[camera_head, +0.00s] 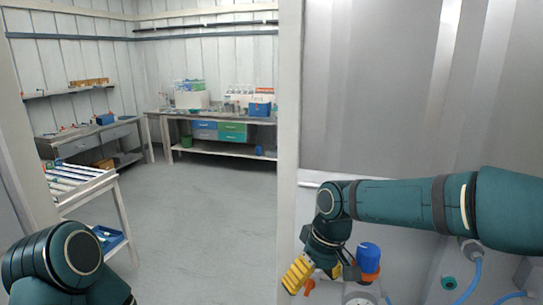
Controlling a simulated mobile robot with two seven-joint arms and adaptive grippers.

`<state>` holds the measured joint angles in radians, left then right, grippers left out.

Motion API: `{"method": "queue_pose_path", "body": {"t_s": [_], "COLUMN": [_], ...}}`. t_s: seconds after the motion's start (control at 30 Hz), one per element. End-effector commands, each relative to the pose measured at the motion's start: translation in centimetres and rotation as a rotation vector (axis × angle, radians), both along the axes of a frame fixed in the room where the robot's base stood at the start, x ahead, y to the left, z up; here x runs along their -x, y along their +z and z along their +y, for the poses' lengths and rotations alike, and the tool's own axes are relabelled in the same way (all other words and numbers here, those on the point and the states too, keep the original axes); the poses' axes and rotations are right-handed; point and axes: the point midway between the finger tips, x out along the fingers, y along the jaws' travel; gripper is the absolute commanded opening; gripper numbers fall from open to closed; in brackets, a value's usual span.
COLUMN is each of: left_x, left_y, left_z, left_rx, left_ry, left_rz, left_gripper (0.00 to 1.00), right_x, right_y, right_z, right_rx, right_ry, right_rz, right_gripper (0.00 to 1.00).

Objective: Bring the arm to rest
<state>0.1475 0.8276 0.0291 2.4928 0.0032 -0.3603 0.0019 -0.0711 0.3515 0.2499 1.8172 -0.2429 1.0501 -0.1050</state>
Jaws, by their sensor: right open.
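My right arm (405,203) comes in from the right edge, dark green, and bends down at the wrist. My right gripper (312,276) hangs below the wrist with yellow fingers, open, and I see nothing held in it. It is beside a blue-capped fitting (368,257) on pale equipment at the lower right. A small orange-red part (309,287) shows close to the fingers; I cannot tell whether they touch. My left arm (70,260) shows only as a dark green joint at the lower left; its gripper is out of view.
A pale wall edge (290,130) divides the room from the bay at right. Blue hoses (468,285) run at the lower right. A rack table (85,185) stands at left, and benches with drawers (218,130) stand along the back. The grey floor (200,215) between is clear.

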Motion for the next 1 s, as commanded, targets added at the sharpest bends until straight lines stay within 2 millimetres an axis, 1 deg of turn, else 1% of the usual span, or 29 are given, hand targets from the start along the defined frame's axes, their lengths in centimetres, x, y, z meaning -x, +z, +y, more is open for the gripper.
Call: {"method": "queue_pose_path", "body": {"t_s": [0.03,0.07,0.1,0.17,0.2,0.27,0.3,0.37,0.4,0.47,0.5,0.6,0.7,0.83,1.0], "left_x": [0.1,0.1,0.1,0.2,0.2,0.2,0.2,0.3,0.3,0.3,0.4,0.4,0.4,0.5,0.5], "left_y": [-1.0,-1.3,-1.8,-2.4,-2.8,-3.5,-3.9,-4.6,-5.1,-5.8,-6.2,-7.1,-7.7,-8.0,-8.0], "left_z": [0.0,0.0,0.0,0.0,0.0,-0.1,-0.1,-0.1,-0.1,-0.1,-0.1,-0.2,-0.2,-0.2,-0.2], "left_rx": [-0.002,-0.001,-0.002,-0.003,-0.003,-0.004,-0.004,-0.005,-0.006,-0.006,-0.007,-0.008,-0.008,-0.009,-0.009], "left_ry": [0.000,0.001,0.001,0.001,0.001,0.000,-0.001,-0.001,-0.001,-0.001,-0.001,-0.002,-0.003,-0.003,-0.003], "left_rz": [0.003,0.003,0.004,0.005,0.006,0.006,0.007,0.008,0.008,0.010,0.010,0.012,0.013,0.013,0.013], "left_gripper": [1.00,1.00,1.00,1.00,1.00,1.00,1.00,1.00,1.00,1.00,1.00,1.00,1.00,1.00,1.00], "right_x": [0.2,0.2,0.4,0.8,1.2,2.1,2.8,4.0,5.0,6.6,7.7,10.3,12.3,13.9,14.2], "right_y": [-4.2,-6.3,-8.9,-12.9,-15.5,-19.2,-21.6,-25.1,-27.4,-30.5,-32.3,-36.0,-38.3,-39.7,-39.9], "right_z": [0.4,0.6,0.9,1.2,1.3,1.4,1.4,1.3,1.1,0.8,0.5,-0.3,-1.1,-1.7,-1.9], "right_rx": [-0.026,-0.044,-0.067,-0.098,-0.118,-0.143,-0.158,-0.175,-0.185,-0.193,-0.195,-0.191,-0.182,-0.170,-0.167], "right_ry": [-0.027,-0.048,-0.078,-0.125,-0.160,-0.216,-0.255,-0.317,-0.360,-0.426,-0.469,-0.565,-0.638,-0.688,-0.705], "right_rz": [0.020,0.022,0.028,0.034,0.039,0.045,0.049,0.052,0.055,0.056,0.055,0.049,0.038,0.027,0.019], "right_gripper": [0.86,0.86,0.86,0.86,0.86,0.86,0.86,0.86,0.86,0.86,0.86,0.86,0.86,0.86,0.86]}}
